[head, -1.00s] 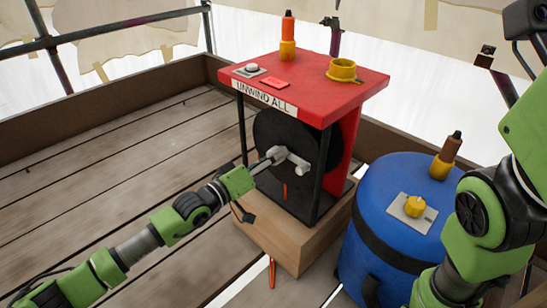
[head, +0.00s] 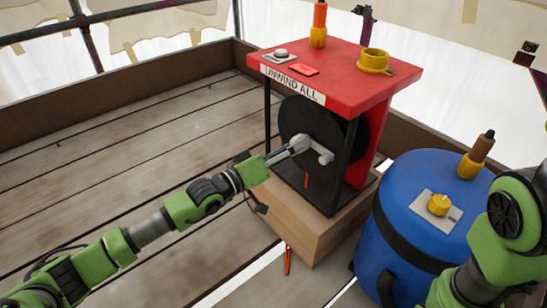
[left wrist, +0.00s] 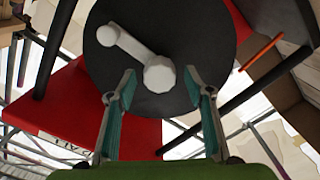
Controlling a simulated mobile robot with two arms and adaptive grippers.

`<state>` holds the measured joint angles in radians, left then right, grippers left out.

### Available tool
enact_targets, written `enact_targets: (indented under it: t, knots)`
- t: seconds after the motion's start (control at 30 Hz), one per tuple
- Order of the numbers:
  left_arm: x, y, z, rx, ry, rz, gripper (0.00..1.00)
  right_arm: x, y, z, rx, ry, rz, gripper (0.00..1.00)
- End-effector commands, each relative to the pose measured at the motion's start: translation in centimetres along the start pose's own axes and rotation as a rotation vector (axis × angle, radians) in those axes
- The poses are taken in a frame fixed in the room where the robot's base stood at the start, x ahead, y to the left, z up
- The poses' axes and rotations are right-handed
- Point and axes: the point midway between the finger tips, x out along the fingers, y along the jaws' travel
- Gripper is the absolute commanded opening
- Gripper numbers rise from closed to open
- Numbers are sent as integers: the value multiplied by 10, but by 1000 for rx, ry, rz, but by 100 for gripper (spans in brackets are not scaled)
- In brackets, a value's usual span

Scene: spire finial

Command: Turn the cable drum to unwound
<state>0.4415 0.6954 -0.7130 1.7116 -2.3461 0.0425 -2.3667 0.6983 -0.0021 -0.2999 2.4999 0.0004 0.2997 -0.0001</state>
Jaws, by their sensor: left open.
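The cable drum (head: 297,118) is a black disc upright in a red-topped stand labelled "UNWIND ALL". A pale grey crank (head: 322,156) sticks out of its front face. The drum fills the upper middle of the left wrist view (left wrist: 205,35), where the crank arm (left wrist: 128,46) slants to the upper left from a larger eight-sided end (left wrist: 160,74). My left gripper (head: 293,148) is at the crank. Its teal-padded fingers (left wrist: 161,83) are open, one on each side of the eight-sided end, apart from it. My right gripper is out of view.
The red top (head: 335,72) carries a grey button, a red tag, an orange-yellow peg and a yellow cup (head: 375,61). A blue barrel (head: 405,215) stands close on the right, with a yellow knob (head: 438,204) on top. The plank floor (head: 130,150) at left is clear.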

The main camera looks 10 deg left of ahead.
Motion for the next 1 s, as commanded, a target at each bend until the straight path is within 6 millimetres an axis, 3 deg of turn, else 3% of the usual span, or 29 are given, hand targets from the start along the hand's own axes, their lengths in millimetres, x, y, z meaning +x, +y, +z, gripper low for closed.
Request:
enact_targets:
  t: [0.2, 0.4, 0.6, 1.0]
  knots:
    - [-50, -2, 2, 1, -5, -5, 48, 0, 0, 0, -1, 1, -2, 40]
    - [-84, -2, 2, 1, -4, -4, 48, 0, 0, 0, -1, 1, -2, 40]
    - [-97, -1, 1, 1, -2, -2, 48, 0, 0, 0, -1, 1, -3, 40]
    - [-98, -1, 0, 1, -1, -1, 48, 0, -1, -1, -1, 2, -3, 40]
